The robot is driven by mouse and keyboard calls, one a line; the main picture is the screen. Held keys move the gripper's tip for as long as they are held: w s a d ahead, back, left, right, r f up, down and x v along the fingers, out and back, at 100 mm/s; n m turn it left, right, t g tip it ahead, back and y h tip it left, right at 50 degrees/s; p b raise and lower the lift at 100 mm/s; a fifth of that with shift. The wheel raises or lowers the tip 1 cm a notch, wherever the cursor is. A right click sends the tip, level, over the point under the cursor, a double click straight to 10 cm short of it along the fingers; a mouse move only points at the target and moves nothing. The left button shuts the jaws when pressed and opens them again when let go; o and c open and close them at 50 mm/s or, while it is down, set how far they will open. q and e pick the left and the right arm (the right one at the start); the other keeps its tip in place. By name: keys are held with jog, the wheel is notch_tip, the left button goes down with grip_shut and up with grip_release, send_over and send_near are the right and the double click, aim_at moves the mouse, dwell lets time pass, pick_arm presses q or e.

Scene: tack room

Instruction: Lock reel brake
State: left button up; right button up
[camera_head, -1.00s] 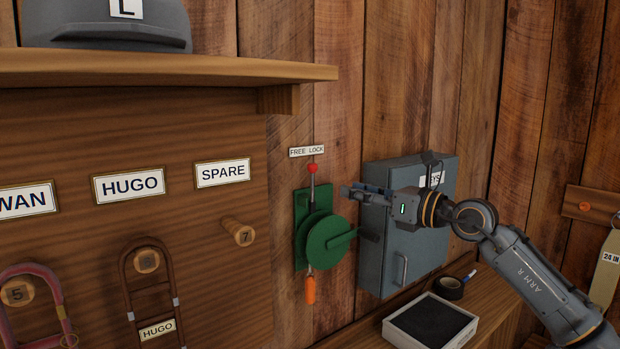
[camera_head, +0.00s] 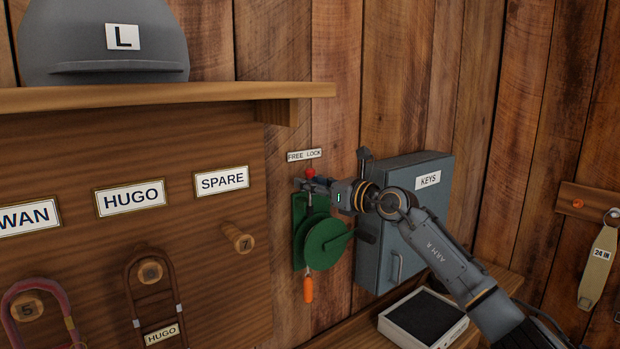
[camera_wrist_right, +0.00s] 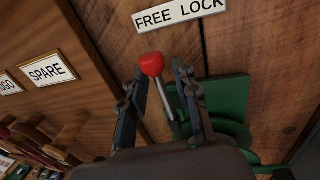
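The green reel (camera_head: 323,244) is mounted on a green plate on the plank wall. Its brake lever has a red knob (camera_head: 310,172) on a thin metal rod, just below the FREE LOCK label (camera_head: 304,155). My right gripper (camera_head: 301,183) is at the lever's upper end and partly hides the rod. The FREE LOCK label (camera_wrist_right: 180,13) lies beyond the fingertips. My left gripper is not in view.
A grey KEYS box (camera_head: 410,225) is close beside my right arm. A wooden shelf (camera_head: 170,97) with a grey helmet (camera_head: 105,50) is at upper left. An orange handle (camera_head: 308,289) hangs below the reel. An open tray (camera_head: 424,316) sits below the box.

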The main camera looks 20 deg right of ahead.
jog(key=shift+w, duration=0.15)
jog(key=shift+c, duration=0.2)
grip_shut()
jog(key=shift+a, duration=0.1)
